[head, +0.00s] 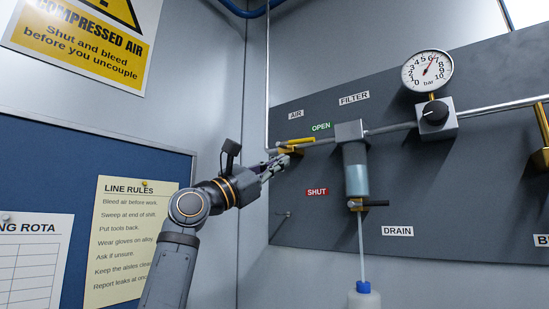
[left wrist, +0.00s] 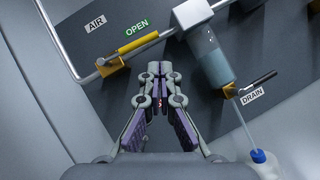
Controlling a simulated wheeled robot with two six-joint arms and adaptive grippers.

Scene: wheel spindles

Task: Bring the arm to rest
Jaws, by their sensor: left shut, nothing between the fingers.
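My left gripper (head: 277,165) is shut and empty, just in front of the dark panel and below the air valve. Its closed fingertips (left wrist: 160,72) show in the left wrist view, below the yellow lever. The yellow air valve lever (head: 301,140) lies along the pipe, pointing to the green OPEN label (head: 321,127); it also shows in the left wrist view (left wrist: 138,43). In the head view the fingertips overlap the brass valve body, and I cannot tell whether they touch it. My right gripper is not in view.
The filter (head: 356,170) hangs right of the valve, with a drain lever (head: 373,203) and a tube into a bottle (head: 364,299) below. A gauge (head: 427,70) and black regulator knob (head: 434,112) stand farther right. A blue notice board (head: 60,160) is on the left wall.

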